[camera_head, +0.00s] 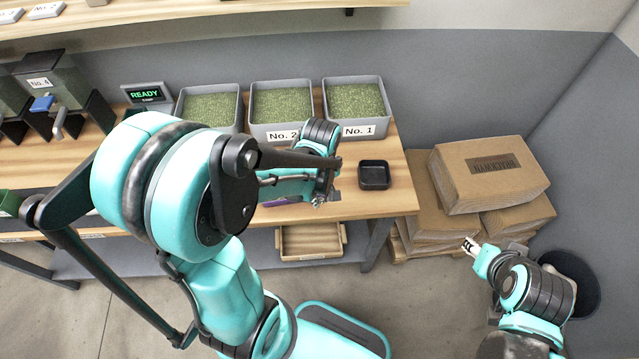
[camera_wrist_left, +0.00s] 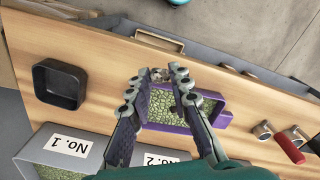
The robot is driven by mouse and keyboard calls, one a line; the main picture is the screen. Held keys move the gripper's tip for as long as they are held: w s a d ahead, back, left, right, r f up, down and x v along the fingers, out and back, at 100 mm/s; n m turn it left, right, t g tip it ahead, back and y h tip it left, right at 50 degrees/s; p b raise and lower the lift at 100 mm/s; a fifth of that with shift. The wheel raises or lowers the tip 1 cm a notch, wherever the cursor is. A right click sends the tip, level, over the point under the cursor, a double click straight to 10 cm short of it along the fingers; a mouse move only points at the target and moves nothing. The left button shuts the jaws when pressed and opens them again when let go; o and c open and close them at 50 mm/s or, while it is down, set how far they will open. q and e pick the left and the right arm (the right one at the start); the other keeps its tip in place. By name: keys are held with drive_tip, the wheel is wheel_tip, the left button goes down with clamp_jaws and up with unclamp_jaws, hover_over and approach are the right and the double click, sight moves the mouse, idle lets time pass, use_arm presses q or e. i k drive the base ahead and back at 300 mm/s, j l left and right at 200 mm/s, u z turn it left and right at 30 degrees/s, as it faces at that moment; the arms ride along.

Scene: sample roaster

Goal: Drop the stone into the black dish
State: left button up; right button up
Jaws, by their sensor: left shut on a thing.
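My left gripper (camera_head: 320,200) is over the wooden table near its front edge, to the left of the black dish (camera_head: 374,175). In the left wrist view the gripper (camera_wrist_left: 157,74) is shut on a small greyish-brown stone (camera_wrist_left: 156,73) at its fingertips, above a purple tray (camera_wrist_left: 220,115) of green beans. The black dish (camera_wrist_left: 60,83) is apart from the gripper and looks empty. In the head view the stone is too small to make out. My right gripper (camera_head: 470,246) is low at the right, away from the table; its fingers are too small to judge.
Grey bins of green beans, including No. 2 (camera_head: 281,132) and No. 1 (camera_head: 357,131), stand behind the dish. The tabletop around the dish is clear.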

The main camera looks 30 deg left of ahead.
sight(369, 176)
drive_tip(key=i+l+u, duration=0.15)
drive_tip(key=i+u, duration=0.2)
drive_tip(key=i+l+u, duration=0.2)
drive_tip(key=u, duration=0.15)
drive_tip(key=i+l+u, duration=0.2)
drive_tip(key=u, duration=0.15)
drive_tip(key=l, duration=0.1)
